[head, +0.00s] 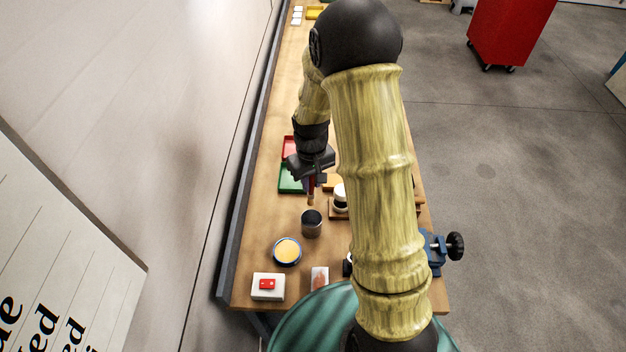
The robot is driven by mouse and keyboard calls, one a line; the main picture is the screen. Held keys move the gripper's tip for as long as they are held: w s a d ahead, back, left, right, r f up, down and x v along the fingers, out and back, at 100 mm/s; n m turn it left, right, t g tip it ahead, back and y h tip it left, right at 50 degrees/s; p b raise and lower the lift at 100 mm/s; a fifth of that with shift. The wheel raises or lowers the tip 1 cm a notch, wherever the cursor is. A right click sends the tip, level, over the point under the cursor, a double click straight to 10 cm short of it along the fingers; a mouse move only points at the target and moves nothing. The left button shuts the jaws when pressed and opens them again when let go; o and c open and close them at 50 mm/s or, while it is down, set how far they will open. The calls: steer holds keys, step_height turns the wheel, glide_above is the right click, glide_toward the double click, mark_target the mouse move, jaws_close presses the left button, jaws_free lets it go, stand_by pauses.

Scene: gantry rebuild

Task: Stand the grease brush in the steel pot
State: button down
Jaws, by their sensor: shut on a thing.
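The steel pot (311,228) is a dark grey cylinder standing upright on the bench, with its opening facing up. My gripper (312,178) is above and beyond the pot in the head view, pointing down. It is shut on the grease brush (311,198), which hangs below the jaws with its tan end down. The brush shows just above the pot's far rim in the picture and looks outside the pot. Its height over the bench is hard to tell. The upper part of the brush is hidden by the jaws.
A blue-rimmed tin (287,251), a white block with a red piece (267,286) and a stained card (320,279) lie on the near bench (245,245). Green (291,180) and red (289,148) trays lie beyond. A white-topped jar (340,196) stands right of the brush. A blue vise (436,248) is at the right edge.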

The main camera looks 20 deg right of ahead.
mark_target(312, 204)
steer(key=shift+f, duration=0.1)
steer(key=shift+f+b, duration=4.45)
steer(key=shift+f, duration=1.55)
steer(key=c, duration=1.2)
jaws_free()
steer(key=shift+r, duration=0.15)
step_height(312, 204, up, 17)
steer(key=b, duration=0.3)
steer(key=shift+r, duration=0.1)
steer(key=shift+s, duration=0.1)
